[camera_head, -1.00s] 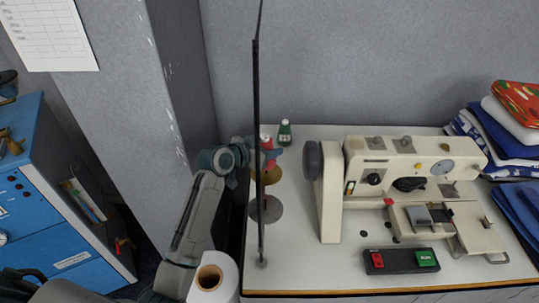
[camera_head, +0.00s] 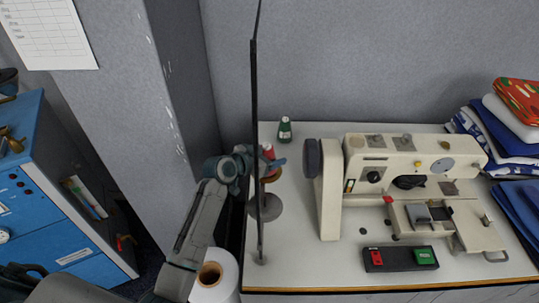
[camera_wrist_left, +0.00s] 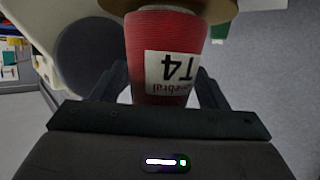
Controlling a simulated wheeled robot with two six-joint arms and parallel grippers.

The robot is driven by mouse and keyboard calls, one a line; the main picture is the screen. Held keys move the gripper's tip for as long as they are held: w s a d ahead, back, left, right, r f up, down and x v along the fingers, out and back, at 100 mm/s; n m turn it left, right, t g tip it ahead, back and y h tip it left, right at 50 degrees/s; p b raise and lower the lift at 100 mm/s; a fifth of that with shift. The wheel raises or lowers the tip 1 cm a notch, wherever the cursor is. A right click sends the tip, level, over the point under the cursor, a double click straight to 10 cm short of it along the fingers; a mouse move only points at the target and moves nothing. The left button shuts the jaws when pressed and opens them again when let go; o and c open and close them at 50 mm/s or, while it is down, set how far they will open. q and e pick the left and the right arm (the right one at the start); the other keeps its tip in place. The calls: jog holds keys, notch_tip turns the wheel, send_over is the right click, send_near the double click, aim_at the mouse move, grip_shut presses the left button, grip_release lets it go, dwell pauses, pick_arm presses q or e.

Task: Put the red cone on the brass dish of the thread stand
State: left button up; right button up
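The red cone (camera_head: 268,152) is at the thread stand, with my left gripper (camera_head: 272,164) at it. In the left wrist view the cone (camera_wrist_left: 165,55) appears upside down, with a white "T4" label, between the two fingers (camera_wrist_left: 163,88). The fingers lie against its sides, shut on it. The brass dish (camera_head: 271,178) is directly below the cone; its rim (camera_wrist_left: 222,8) shows at the top of the wrist view. Whether the cone touches the dish is hard to tell. The thread stand has a thin dark pole (camera_head: 255,110) and a lower grey dish (camera_head: 270,207). My right gripper is not in view.
A cream sewing machine (camera_head: 330,200) stands right of the stand. A green bottle (camera_head: 285,130) is behind it. A red-and-green switch box (camera_head: 400,259) lies at the front. Folded cloths (camera_head: 510,140) are at the far right. A blue cabinet (camera_head: 50,190) is at left.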

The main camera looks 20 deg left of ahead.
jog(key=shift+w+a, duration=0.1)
pick_arm(q)
jog(key=shift+r, duration=0.15)
jog(key=shift+a, duration=0.1)
jog(key=b+v, duration=0.2)
jog(key=v, duration=1)
jog(key=shift+b, duration=0.4)
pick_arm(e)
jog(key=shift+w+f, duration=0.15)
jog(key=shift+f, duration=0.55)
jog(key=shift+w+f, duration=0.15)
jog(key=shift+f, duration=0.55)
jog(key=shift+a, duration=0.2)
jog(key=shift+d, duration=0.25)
